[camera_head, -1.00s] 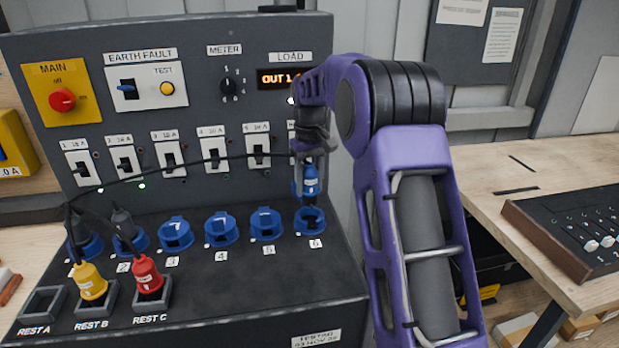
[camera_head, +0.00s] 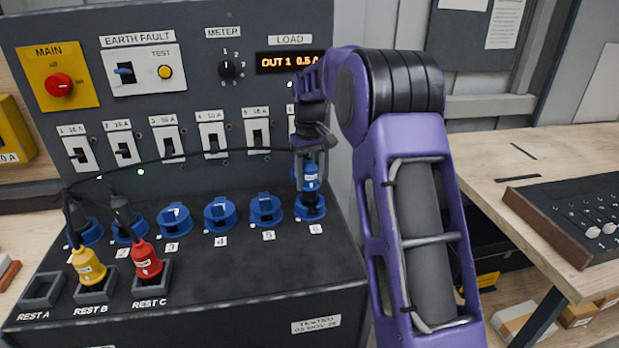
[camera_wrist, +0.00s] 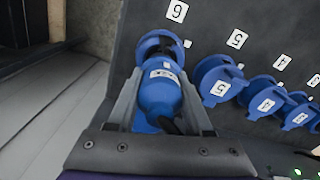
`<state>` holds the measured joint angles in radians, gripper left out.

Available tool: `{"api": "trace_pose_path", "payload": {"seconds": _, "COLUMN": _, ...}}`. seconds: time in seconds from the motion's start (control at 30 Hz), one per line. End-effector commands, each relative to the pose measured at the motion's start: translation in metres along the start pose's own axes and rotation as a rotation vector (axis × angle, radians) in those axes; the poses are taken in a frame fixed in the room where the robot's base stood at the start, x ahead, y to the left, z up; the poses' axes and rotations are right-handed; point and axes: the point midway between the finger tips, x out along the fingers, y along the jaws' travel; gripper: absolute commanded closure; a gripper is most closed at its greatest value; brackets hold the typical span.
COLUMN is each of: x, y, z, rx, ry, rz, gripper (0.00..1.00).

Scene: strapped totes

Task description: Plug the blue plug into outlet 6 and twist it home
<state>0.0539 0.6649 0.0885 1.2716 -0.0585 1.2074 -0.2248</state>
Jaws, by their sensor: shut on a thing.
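The blue plug (camera_head: 311,178) is held upright between the fingers of my gripper (camera_head: 308,188), right above outlet 6 (camera_head: 310,208). In the wrist view the blue plug (camera_wrist: 162,92) sits between both fingers, with its nose at the mouth of outlet 6 (camera_wrist: 152,45). I cannot tell how far the nose is inside the socket. The black cable leaves the plug's rear and runs left across the panel front.
Outlet 5 (camera_head: 265,209) and outlet 4 (camera_head: 220,213) are empty, beside outlet 6. A yellow plug (camera_head: 87,265) stands in REST B and a red plug (camera_head: 146,260) in REST C. REST A (camera_head: 42,290) is empty. Dark plugs occupy outlets 1 and 2.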

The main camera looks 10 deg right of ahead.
Motion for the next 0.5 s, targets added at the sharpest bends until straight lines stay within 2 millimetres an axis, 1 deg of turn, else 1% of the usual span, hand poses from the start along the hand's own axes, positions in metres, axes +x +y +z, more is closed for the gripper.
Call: {"api": "trace_pose_path", "payload": {"seconds": 0.5, "x": 0.0075, "y": 0.0001, "z": -0.0001, "rx": 0.0, "ry": 0.001, "rz": 0.0, "gripper": 1.0}}
